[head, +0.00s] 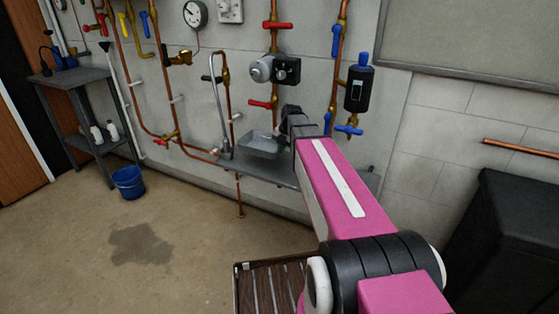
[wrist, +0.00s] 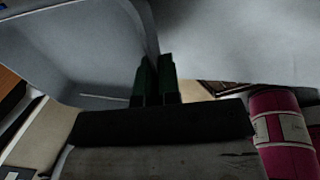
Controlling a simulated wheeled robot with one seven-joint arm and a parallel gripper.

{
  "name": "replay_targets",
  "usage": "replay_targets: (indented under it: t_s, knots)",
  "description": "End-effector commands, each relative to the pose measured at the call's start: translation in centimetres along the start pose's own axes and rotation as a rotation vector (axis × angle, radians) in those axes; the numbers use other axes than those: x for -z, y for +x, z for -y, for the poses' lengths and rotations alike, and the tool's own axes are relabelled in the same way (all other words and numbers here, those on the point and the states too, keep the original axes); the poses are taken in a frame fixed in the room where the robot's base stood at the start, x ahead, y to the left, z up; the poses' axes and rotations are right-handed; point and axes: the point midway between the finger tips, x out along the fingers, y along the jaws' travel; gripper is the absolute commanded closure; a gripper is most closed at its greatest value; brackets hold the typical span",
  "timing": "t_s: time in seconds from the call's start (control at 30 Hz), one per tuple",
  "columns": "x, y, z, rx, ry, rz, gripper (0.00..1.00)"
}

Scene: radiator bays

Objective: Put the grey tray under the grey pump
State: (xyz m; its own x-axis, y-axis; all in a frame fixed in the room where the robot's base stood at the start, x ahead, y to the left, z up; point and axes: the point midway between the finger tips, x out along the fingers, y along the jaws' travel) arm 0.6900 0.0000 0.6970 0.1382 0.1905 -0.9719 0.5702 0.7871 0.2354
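The grey tray (head: 262,144) is at the wall ledge (head: 252,171), below the grey pump (head: 262,68). I cannot tell whether it rests on the ledge or is just above it. The pump has a round grey body and a dark block on its right. My gripper (wrist: 155,68) is at the tray's right side; its fingertips are hidden in the head view. In the wrist view the tray (wrist: 75,45) fills the upper left, and the two dark fingers are close together on its side wall.
Copper pipes with red and blue valve handles surround the pump. A black cylinder (head: 358,88) hangs on the right pipe. A blue bucket (head: 129,182) and a grey side table (head: 66,76) stand at the left. A slatted crate (head: 272,286) is nearest me.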

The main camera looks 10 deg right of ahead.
Motion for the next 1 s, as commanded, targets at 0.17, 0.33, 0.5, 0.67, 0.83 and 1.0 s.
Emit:
replay_targets:
  t_s: [0.17,0.33,0.5,0.67,0.83,1.0]
  knots:
    - [0.0,1.9,0.4,0.0,0.001,0.0,1.0]
    - [0.0,3.1,0.8,0.001,0.002,-0.001,1.0]
    - [0.0,5.2,1.2,0.001,0.002,-0.001,1.0]
    - [0.0,5.6,1.3,0.0,0.002,0.001,1.0]
    - [0.0,5.6,1.4,0.0,0.002,0.0,1.0]
    - [0.0,5.8,1.4,0.0,0.001,0.001,0.73]
